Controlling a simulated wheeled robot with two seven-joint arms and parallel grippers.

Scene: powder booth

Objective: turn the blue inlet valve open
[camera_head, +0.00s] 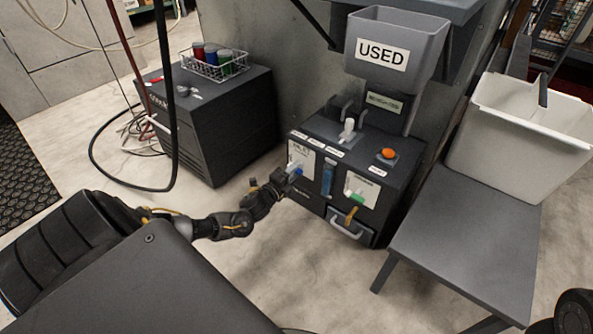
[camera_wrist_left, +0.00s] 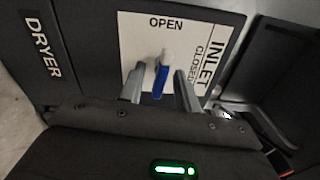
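The blue inlet valve handle (camera_head: 295,169) is on the front of the dark dryer unit, on a white label plate. In the left wrist view the handle (camera_wrist_left: 160,80) is a short blue lever with a pale upper end. The plate (camera_wrist_left: 135,50) reads "OPEN" above the handle and "INLET" and "CLOSED" to its right. My left gripper (camera_head: 281,181) is at the plate; its two fingers (camera_wrist_left: 158,88) stand apart on either side of the lever, with visible gaps. Whether the fingertips reach past the lever is unclear.
A green-handled valve (camera_head: 356,197) and a drawer handle (camera_head: 348,228) are right of the inlet. An orange button (camera_head: 388,153) and a grey "USED" bin (camera_head: 397,45) are above. A dark box (camera_head: 225,125) with a wire basket stands left; a bench (camera_head: 470,240) stands right.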

